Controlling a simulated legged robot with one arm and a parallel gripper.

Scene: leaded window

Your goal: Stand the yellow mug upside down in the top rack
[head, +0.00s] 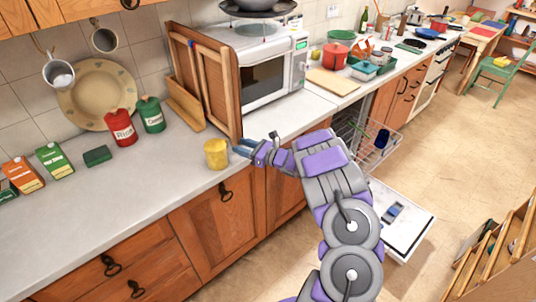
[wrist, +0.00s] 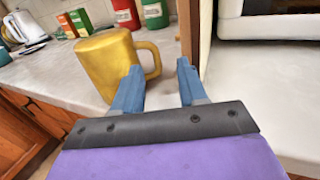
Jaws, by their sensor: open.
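The yellow mug (head: 216,154) stands on the grey counter near its front edge. In the wrist view the mug (wrist: 108,65) is large, with its handle on the right side, facing my gripper. My gripper (head: 243,146) is just right of the mug in the head view. In the wrist view its two blue fingers (wrist: 160,85) are apart, with nothing between them; the left finger overlaps the mug near the handle in the picture. Whether it touches cannot be told. The top rack (head: 365,135) of the open dishwasher is pulled out, partly hidden by my arm, with a dark blue item in it.
Wooden boards (head: 218,85) stand upright on the counter behind my gripper, beside the white microwave (head: 262,65). Red (head: 121,128) and green (head: 150,114) canisters stand behind the mug. The open dishwasher door (head: 402,215) lies low on the right.

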